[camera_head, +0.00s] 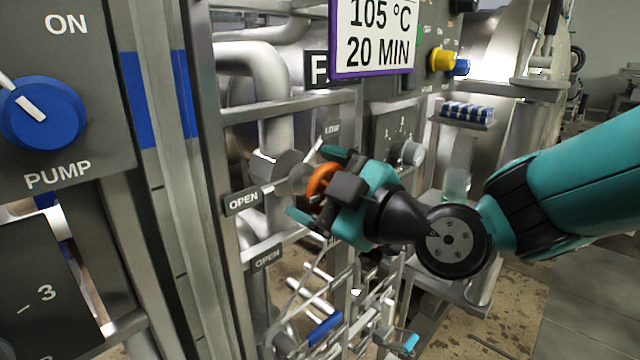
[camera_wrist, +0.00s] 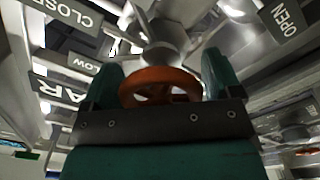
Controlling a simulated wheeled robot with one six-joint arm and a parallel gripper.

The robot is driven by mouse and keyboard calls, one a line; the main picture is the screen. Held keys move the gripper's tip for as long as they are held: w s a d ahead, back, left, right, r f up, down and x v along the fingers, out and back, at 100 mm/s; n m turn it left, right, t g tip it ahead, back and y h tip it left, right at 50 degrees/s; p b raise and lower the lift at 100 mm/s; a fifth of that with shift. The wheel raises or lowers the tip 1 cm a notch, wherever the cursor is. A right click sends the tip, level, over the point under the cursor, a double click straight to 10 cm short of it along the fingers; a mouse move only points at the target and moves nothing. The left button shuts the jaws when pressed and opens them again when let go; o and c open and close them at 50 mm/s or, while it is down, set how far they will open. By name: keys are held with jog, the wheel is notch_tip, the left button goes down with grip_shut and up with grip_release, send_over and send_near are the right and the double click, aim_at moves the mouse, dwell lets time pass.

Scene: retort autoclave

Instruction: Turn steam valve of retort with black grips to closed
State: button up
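An orange handwheel (camera_head: 320,181) sits on a grey metal valve body (camera_head: 276,170) beside an "OPEN" plate (camera_head: 243,201). My gripper (camera_head: 312,183), with teal fingers, is at the wheel. In the wrist view the wheel (camera_wrist: 160,85) lies between my two fingers (camera_wrist: 160,75), its rim close to both. I cannot tell whether the fingers press on the rim. The wrist view shows a "CLOSED" plate (camera_wrist: 70,13) at upper left and an "OPEN" plate (camera_wrist: 287,18) at upper right. My gripper hides part of the wheel. I cannot make out any black grips.
A panel with a blue PUMP knob (camera_head: 42,112) stands at left. A second "OPEN" plate (camera_head: 266,258) is below the valve. Frame bars and pipes crowd the wheel.

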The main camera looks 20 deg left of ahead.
jog(key=c, duration=0.6)
